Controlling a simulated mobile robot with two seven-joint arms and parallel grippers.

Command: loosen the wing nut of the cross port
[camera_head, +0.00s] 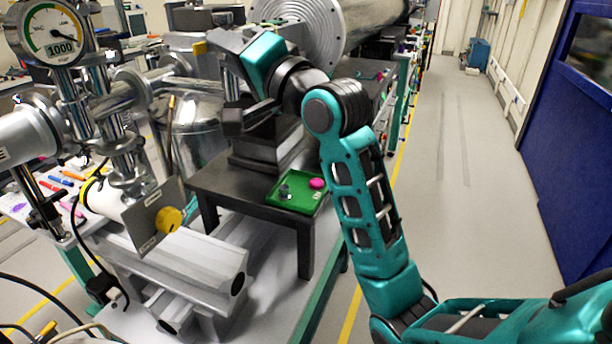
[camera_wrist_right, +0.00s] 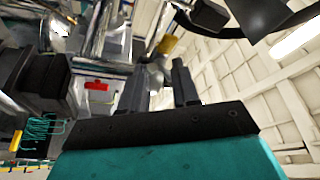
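The steel vacuum cross (camera_head: 125,145) stands at the left in the head view, with flanged, clamped ports and a round dial gauge (camera_head: 52,32) above it. I cannot make out the wing nut for certain among the small metal parts. My right gripper (camera_head: 224,82) is to the right of the cross, clear of it, with its fingers toward the left. In the right wrist view its two dark fingers (camera_wrist_right: 160,72) stand apart with nothing held between them. Blurred shiny metal and a yellow part (camera_wrist_right: 167,44) show beyond the fingertips. My left gripper is not in view.
A dark low table (camera_head: 230,185) carries a green tray (camera_head: 300,205) with a pink round piece (camera_head: 318,183) and a small grey part. A yellow knob (camera_head: 169,219) sits on a plate below the cross. A large steel cylinder (camera_head: 355,20) is behind. The right aisle floor is clear.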

